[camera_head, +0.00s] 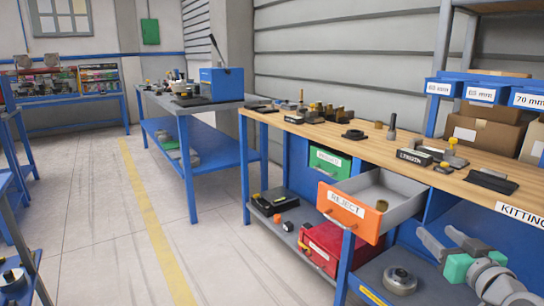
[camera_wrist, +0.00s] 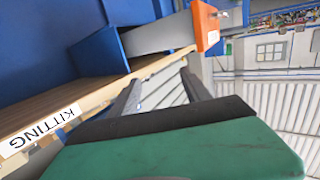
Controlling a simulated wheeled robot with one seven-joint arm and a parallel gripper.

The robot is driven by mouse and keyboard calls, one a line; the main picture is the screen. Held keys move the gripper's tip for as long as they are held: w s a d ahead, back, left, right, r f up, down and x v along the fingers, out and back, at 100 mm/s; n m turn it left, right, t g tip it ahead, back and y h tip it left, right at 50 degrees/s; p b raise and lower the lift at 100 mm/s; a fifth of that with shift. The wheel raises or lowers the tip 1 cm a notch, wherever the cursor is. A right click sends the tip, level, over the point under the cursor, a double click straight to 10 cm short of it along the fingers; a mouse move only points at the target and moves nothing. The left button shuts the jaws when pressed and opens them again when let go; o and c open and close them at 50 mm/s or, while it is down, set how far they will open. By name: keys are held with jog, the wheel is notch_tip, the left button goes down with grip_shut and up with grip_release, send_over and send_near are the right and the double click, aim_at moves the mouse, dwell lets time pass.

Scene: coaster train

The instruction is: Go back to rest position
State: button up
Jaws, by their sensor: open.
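My gripper (camera_head: 440,236) is at the lower right of the head view, in front of the bench and right of the open drawer. Its two grey fingers are apart and nothing shows between them. In the wrist view, my gripper (camera_wrist: 160,90) also has its fingers spread and empty. The orange-fronted REJECT drawer (camera_head: 346,211) is pulled out below the benchtop. A small brass-coloured piece (camera_head: 381,205) lies inside it. The drawer's orange front (camera_wrist: 205,25) also shows at the top of the wrist view.
The wooden KITTING benchtop (camera_head: 455,190) carries several small parts and dark blocks. A green drawer (camera_head: 329,161) is closed. A red case (camera_head: 325,247) and a round metal part (camera_head: 400,280) sit on the lower shelf. Open floor (camera_head: 110,220) lies to the left.

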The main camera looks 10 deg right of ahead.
jog(key=w+a+r+n+g+y+p, duration=0.1)
jog(key=w+a+r+g+y+p, duration=0.2)
jog(key=a+p, duration=0.55)
jog(key=w+a+r+n+g+y+p, duration=0.1)
jog(key=w+a+r+g+p, duration=0.15)
jog(key=w+a+p, duration=0.55)
jog(key=s+a+r+g+p, duration=0.4)
jog(key=s+a+p, duration=0.3)
jog(key=a+p, duration=0.1)
jog(key=s+a+r+g+p, duration=0.3)
jog(key=s+a+r+p, duration=0.1)
jog(key=s+a+p, duration=0.4)
jog(key=shift+s+a+n+g+h, duration=0.25)
jog(key=shift+a+n+g+h, duration=0.1)
jog(key=shift+a, duration=0.85)
